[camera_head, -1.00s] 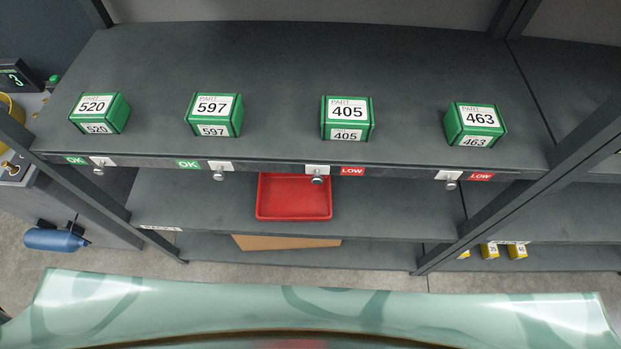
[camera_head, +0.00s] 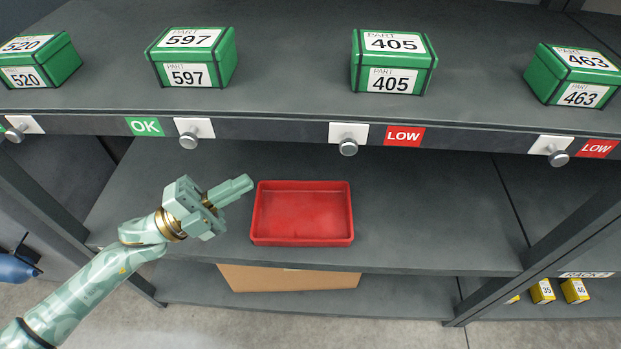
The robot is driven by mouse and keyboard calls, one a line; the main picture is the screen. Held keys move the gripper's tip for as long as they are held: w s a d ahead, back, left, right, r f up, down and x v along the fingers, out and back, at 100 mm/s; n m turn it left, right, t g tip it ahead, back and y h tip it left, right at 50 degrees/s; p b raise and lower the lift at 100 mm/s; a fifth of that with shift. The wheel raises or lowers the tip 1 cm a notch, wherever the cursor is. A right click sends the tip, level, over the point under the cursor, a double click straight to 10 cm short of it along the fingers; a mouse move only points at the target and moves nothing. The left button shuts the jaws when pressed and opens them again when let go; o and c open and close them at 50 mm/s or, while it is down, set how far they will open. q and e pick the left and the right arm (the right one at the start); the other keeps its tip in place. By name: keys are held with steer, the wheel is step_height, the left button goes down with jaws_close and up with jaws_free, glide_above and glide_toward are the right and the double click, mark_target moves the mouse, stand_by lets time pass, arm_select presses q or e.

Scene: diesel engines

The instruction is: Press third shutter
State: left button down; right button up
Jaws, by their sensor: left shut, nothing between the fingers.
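Along the front edge of the upper shelf several round silver knobs sit on white plates, each below a green part box. The third knob from the left (camera_head: 348,147) is below the box marked 405 (camera_head: 394,62), with a red LOW label (camera_head: 404,136) to its right. Whether a knob is what the task calls a shutter, I cannot tell. My left gripper (camera_head: 243,187) is shut and empty, in front of the lower shelf. In the picture it points right and slightly up, below and left of the third knob and apart from it. My right gripper is not in view.
A red tray (camera_head: 302,242) stands on the lower shelf just right of my left gripper in the picture. The second knob (camera_head: 188,141) has a green OK label. The fourth knob (camera_head: 558,157) has a LOW label. A cardboard piece (camera_head: 290,279) lies on the bottom shelf.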

arm_select(q)
steer(key=s+d+r+m+g+h, duration=0.1)
steer(key=s+r+m+g+h, duration=0.2)
steer(key=s+m+g, duration=0.1)
steer(key=shift+s+d+r+m+g, duration=0.2)
steer(key=shift+s+r+m+g, duration=0.1)
steer(key=shift+r+m, duration=0.1)
steer(key=p, duration=0.2)
glide_toward(348, 141)
steer(key=d+r, duration=0.1)
steer(key=d, duration=0.4)
steer(key=shift+w+d+r, duration=0.1)
steer(key=shift+w+r, duration=0.15)
steer(key=shift+w, duration=0.2)
